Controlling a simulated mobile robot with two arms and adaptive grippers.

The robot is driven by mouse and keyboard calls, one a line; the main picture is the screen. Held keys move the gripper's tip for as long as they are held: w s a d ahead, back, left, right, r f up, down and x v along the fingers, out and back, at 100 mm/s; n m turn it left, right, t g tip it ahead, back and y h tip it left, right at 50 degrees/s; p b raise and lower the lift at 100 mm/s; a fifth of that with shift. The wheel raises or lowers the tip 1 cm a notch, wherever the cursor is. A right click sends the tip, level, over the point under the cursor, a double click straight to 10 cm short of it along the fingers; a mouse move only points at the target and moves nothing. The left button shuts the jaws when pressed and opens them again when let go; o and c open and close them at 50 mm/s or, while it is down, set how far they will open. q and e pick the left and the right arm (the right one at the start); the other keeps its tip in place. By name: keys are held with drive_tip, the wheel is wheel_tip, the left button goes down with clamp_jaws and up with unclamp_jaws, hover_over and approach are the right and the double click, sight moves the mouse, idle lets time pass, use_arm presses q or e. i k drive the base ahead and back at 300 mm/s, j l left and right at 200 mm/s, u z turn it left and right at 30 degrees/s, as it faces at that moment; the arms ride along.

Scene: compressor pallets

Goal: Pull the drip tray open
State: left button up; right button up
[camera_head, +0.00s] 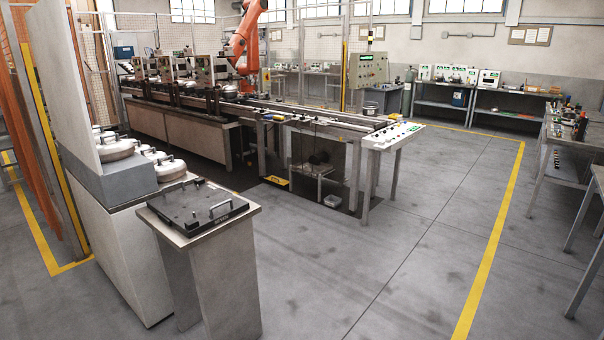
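A black, flat, tray-like unit (185,205) lies on top of a grey pedestal (215,265) at the lower left. It looks like the drip tray, though its label is too small to read. A light metal bar handle (221,207) shows at its right front side, and another bright metal piece is near its back. I cannot tell whether any part of it is pulled out. Neither of my grippers is in view, and nothing touches the unit.
A white cabinet (115,240) with several round silver compressors stands close to the left of the pedestal. A conveyor line with an orange robot arm (246,40) is behind. The grey floor (390,270) to the right is clear.

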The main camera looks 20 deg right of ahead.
sight(323, 168)
drive_tip(key=i+z, duration=0.4)
drive_tip(key=i, duration=0.6)
drive_tip(key=i+l+z, duration=0.15)
drive_tip(key=i+z, duration=0.2)
drive_tip(key=i, duration=0.25)
drive_tip(key=i+z, duration=0.4)
drive_tip(key=i, duration=0.25)
drive_tip(key=i+j+z, duration=0.35)
drive_tip(key=i, duration=0.25)
drive_tip(key=i+u, duration=0.35)
drive_tip(key=i, duration=0.15)
drive_tip(key=i+l+u, duration=0.2)
drive_tip(key=i+u, duration=0.2)
drive_tip(key=i, duration=0.15)
drive_tip(key=i+l+u, duration=0.35)
drive_tip(key=i, duration=0.15)
drive_tip(key=i+j+u, duration=0.25)
drive_tip(key=i+u, duration=0.15)
drive_tip(key=i+j+u, duration=0.1)
drive_tip(key=i+u, duration=0.35)
drive_tip(key=i, duration=0.15)
drive_tip(key=i+l+u, duration=0.1)
drive_tip(key=i+u, duration=0.3)
drive_tip(key=i, duration=0.1)
